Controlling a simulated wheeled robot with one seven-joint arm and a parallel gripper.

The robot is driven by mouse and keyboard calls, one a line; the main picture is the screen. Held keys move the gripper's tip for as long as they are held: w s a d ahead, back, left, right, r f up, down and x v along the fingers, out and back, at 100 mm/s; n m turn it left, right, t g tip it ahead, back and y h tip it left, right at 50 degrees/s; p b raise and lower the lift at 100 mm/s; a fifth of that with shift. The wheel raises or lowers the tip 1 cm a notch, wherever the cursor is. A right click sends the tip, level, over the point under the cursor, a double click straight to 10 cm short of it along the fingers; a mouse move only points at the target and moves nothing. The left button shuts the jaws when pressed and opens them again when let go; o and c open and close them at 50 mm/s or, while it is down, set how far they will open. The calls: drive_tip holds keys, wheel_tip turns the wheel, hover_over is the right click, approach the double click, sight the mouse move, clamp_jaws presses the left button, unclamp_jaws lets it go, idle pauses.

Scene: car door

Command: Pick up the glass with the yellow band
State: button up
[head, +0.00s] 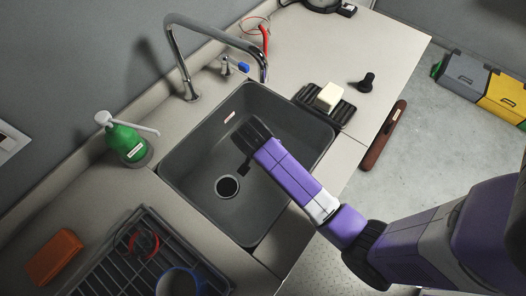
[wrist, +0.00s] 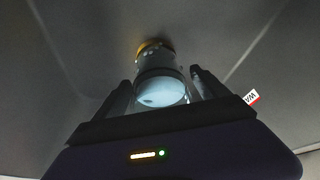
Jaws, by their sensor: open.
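The glass with the yellow band (wrist: 160,72) shows in the wrist view as a pale, clear glass with a yellow-orange band at its far end. It lies between the two dark fingers of my gripper (wrist: 163,84), which are open on either side of it. I cannot tell whether either finger touches it. In the head view my gripper (head: 247,148) reaches down into the grey sink (head: 190,163). The glass cannot be made out there, likely hidden by the gripper.
A curved faucet (head: 186,70) stands behind the sink. A green soap bottle (head: 125,143) is at left. A dish rack (head: 105,265), with a red ring and a blue-rimmed item, is at front left. A dark tray (head: 345,113) with a pale block is right of the sink.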

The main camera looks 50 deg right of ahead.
drive_tip(key=shift+x, duration=0.95)
drive_tip(key=shift+r, duration=0.1)
clamp_jaws()
wheel_tip(320, 180, up, 10)
drive_tip(key=shift+b, duration=0.3)
drive_tip(key=shift+t+h+b, duration=0.8)
drive_tip(key=shift+h+b, duration=0.85)
drive_tip(key=shift+h, duration=0.25)
